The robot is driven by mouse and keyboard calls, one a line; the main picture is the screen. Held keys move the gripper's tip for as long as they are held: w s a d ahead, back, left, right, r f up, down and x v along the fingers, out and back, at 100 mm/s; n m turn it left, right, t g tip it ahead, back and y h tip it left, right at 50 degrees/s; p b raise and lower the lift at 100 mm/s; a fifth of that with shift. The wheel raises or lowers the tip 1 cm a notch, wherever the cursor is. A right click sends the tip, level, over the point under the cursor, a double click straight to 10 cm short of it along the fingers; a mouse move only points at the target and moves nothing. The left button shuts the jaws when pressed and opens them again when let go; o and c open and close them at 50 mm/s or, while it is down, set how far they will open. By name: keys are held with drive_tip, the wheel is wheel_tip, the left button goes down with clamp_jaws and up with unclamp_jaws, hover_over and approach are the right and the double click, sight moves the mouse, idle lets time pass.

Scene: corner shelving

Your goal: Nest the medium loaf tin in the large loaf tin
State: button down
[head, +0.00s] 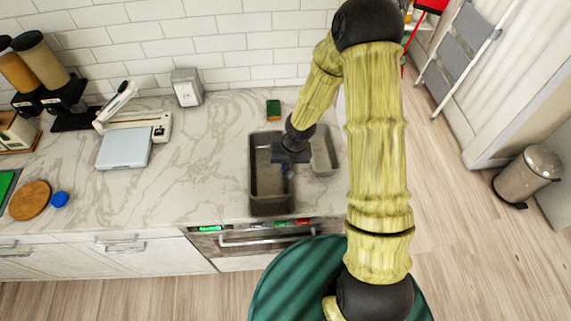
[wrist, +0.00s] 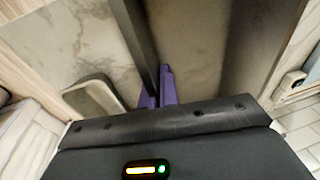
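Two dark loaf tins seem to overlap at the counter's front in the head view. The medium loaf tin (head: 268,178) appears on top. The large loaf tin (head: 271,207) shows at its near end; their boundary is unclear. My gripper (head: 288,172) points down at the right long side of the dark tins. In the wrist view its purple fingertips (wrist: 158,88) close around a thin dark tin wall (wrist: 138,40). I cannot tell whether the medium tin is fully seated inside the large one or held above its floor.
A smaller, lighter grey tin (head: 323,152) stands just right, and shows in the wrist view (wrist: 95,98). A green and orange sponge (head: 273,110) lies behind.

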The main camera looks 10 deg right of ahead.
drive_tip(key=shift+f+b, duration=2.1)
drive_tip(key=shift+f, duration=0.2)
drive_tip(key=shift+w+f+b, duration=0.1)
drive_tip(key=shift+f+b, duration=0.7)
drive_tip(key=shift+f, duration=0.15)
drive_tip(key=shift+a+f, duration=0.1)
drive_tip(key=shift+f, duration=0.15)
drive_tip(key=shift+s, duration=0.2)
drive_tip(key=shift+w, duration=0.15)
drive_tip(key=c, duration=1.6)
unclamp_jaws()
drive_tip(key=shift+r+p, duration=2.8)
drive_tip(key=shift+r, duration=0.7)
